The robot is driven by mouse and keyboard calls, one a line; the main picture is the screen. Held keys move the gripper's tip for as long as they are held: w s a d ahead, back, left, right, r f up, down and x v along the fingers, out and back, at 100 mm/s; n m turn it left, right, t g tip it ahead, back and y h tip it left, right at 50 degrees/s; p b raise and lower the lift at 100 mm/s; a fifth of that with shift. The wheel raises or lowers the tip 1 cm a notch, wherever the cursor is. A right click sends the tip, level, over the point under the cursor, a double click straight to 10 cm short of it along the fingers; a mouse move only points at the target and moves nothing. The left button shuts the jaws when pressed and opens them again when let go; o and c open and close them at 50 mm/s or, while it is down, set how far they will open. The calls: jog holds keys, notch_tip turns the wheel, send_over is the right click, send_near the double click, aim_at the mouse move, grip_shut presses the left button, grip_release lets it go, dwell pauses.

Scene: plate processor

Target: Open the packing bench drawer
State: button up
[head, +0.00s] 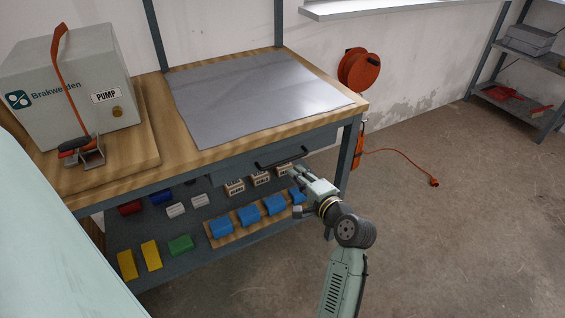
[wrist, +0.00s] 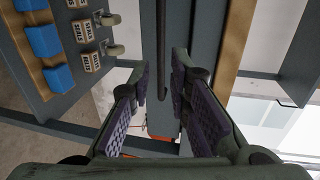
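The packing bench drawer (head: 250,168) is a grey front under the right part of the wooden benchtop, and it looks closed. Its dark bar handle (head: 281,157) runs along the front. My gripper (head: 296,188) is near the handle's right end, a little below it in the head view. In the wrist view the handle (wrist: 161,40) runs upright in the picture, and its near end lies between my two spread fingers (wrist: 161,84). The fingers are open and apart. I cannot tell how deep the handle sits between them.
The bench's lower shelf (head: 190,245) holds yellow, green, blue and red blocks and labelled boxes (head: 260,178) near my gripper. A grey mat (head: 255,95) and a pump box (head: 70,90) are on top. A bench leg (head: 349,155) stands right of the drawer. The floor (head: 450,240) to the right is mostly clear.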

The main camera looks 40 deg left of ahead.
aim_at(283, 163)
jog(key=p+x, duration=0.1)
jog(key=x, duration=0.8)
jog(key=shift+w+a, duration=0.1)
jog(key=shift+a, duration=0.05)
jog(key=shift+c, duration=0.2)
grip_shut()
